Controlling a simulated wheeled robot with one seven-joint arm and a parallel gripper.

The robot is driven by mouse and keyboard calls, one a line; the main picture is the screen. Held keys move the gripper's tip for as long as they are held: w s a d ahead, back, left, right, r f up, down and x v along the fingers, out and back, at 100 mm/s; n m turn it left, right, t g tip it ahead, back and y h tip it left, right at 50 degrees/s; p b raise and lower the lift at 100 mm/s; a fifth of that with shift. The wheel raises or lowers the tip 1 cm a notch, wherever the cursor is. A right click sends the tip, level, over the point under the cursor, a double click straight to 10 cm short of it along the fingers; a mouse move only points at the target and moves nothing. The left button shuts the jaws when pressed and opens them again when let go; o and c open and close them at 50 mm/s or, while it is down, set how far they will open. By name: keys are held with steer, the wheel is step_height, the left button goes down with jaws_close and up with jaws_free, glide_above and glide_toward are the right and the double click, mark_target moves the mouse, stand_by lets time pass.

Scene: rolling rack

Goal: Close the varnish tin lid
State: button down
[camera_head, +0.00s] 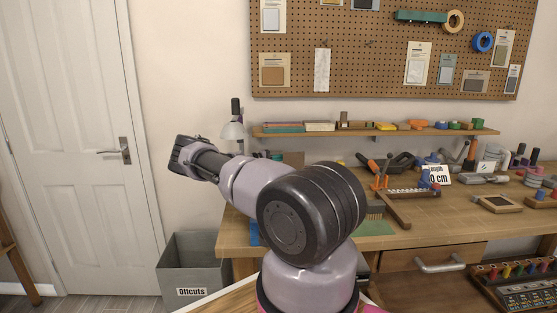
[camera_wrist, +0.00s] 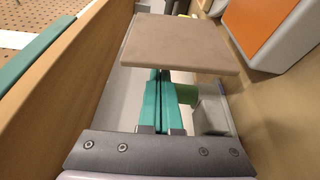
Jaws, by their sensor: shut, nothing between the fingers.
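I cannot make out a varnish tin or its lid for certain in either view. My gripper (camera_head: 178,155) is at the raised left end of my arm in the head view, in front of the bare wall, shut and apart from the bench. My dark wrist bar (camera_wrist: 160,155) crosses the bottom of the wrist view. A flat grey-brown plate (camera_wrist: 180,42) lies across the top middle there, with a green rounded thing (camera_wrist: 187,93) partly hidden beneath it. I cannot tell what either is. My arm hides part of the bench's left end in the head view.
A workbench (camera_head: 455,222) crowded with tools and blocks stands to the right. A narrow shelf (camera_head: 470,132) and a pegboard (camera_head: 380,75) are on the wall above. A grey offcuts bin (camera_head: 192,270) is on the floor at the left, near a white door (camera_head: 75,130).

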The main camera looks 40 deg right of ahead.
steer(key=shift+d, duration=0.25)
